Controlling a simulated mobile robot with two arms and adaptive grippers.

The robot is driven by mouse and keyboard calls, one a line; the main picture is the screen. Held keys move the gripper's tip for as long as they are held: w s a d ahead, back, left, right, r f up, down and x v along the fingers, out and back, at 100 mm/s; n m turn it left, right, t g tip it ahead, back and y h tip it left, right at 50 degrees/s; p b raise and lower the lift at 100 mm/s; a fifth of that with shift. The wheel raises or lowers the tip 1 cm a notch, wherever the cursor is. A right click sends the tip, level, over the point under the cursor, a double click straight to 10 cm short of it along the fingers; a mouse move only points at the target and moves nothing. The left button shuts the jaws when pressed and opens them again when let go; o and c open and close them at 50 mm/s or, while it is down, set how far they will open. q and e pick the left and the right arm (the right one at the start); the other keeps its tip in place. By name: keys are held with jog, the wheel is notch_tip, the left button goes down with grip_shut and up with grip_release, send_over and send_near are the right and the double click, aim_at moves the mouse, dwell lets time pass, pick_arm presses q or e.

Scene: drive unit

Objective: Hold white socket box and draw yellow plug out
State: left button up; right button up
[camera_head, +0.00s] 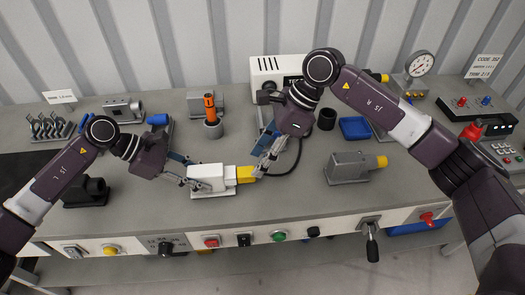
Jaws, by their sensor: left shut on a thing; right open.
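The white socket box (209,173) sits on a light base plate near the front middle of the grey bench. The yellow plug (245,174) is at the box's right side, with a paler yellow part between it and the white body. A dark cable runs from the plug's right end and curves up behind. My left gripper (196,185) is shut on the white socket box from its left side. My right gripper (257,172) is open at the plug's right end.
A grey block with a yellow end (349,166) stands to the right. An orange-and-black cylinder (211,108) stands behind the box. A blue tray (354,128), a gauge (419,64) and a white unit (278,70) are further back. Switches line the front panel (130,249).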

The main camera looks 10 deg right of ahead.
aim_at(250, 171)
jog(key=shift+n+t+h, duration=0.3)
jog(key=shift+n+t, duration=0.1)
jog(key=x, duration=0.5)
jog(key=w+x, duration=0.1)
jog(key=x, duration=0.2)
jog(key=shift+d+f, duration=0.1)
jog(key=shift+f, duration=0.25)
jog(key=shift+c, duration=0.5)
grip_shut()
